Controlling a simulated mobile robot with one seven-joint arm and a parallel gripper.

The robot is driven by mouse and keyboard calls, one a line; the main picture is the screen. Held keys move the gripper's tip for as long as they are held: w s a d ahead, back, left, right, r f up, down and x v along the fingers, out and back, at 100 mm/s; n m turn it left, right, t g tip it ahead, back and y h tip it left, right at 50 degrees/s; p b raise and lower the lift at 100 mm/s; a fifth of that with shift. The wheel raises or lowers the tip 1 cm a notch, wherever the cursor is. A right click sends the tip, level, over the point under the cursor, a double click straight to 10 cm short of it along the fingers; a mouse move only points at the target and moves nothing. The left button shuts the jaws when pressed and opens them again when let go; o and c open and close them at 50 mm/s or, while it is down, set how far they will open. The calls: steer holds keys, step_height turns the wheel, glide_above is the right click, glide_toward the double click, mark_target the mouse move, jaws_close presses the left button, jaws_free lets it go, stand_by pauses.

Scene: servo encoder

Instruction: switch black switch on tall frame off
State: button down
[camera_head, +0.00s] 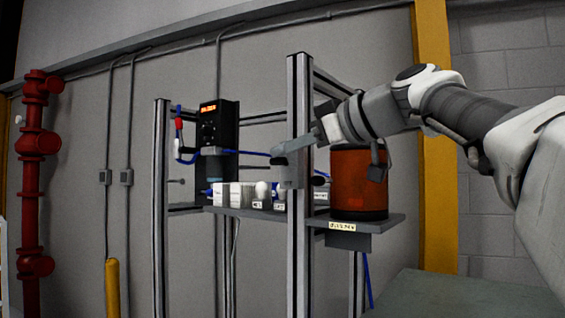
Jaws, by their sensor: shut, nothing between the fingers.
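The tall frame (298,240) is made of upright metal posts and stands in the middle of the view. My gripper (278,149) reaches in from the right, with its shut, empty fingers pointing left across the front post. A small grey box (291,172) is on this post just below my fingertips. I cannot tell whether the fingers touch it. I cannot make out the black switch or its position; my fingers may hide it.
An orange-brown cylinder (352,185) stands on a shelf (390,222) right of the post, under my wrist. A black unit with a lit orange display (209,108) is on the rear post. White parts (241,195) line the rear shelf. A red pipe (33,180) is far left.

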steer(key=s+d+r+n+t+b, duration=0.1)
steer(key=s+d+r, duration=0.3)
steer(key=s, duration=0.5)
steer(key=shift+s+d+n+b, duration=0.3)
steer(key=shift+d+n+b, duration=0.15)
steer(key=shift+n+b, duration=0.15)
stand_by(0.6)
steer(key=s+d+f+m+g+h, duration=0.1)
steer(key=s+d+f+m+h, duration=0.1)
steer(key=f, duration=1.4)
steer(key=s+d+f+m+g+h, duration=0.2)
steer(key=s+f+m+h, duration=0.3)
steer(key=f, duration=1.2)
steer(key=s+d+f+m+g+h, duration=0.2)
steer(key=s+d+f+m+h, duration=0.2)
steer(key=f, duration=1.2)
steer(key=s+m, duration=0.3)
steer(key=shift+s+f+m, duration=0.25)
steer(key=shift+m, duration=0.15)
steer(key=c, duration=1.6)
jaws_free()
steer(key=shift+a, duration=0.1)
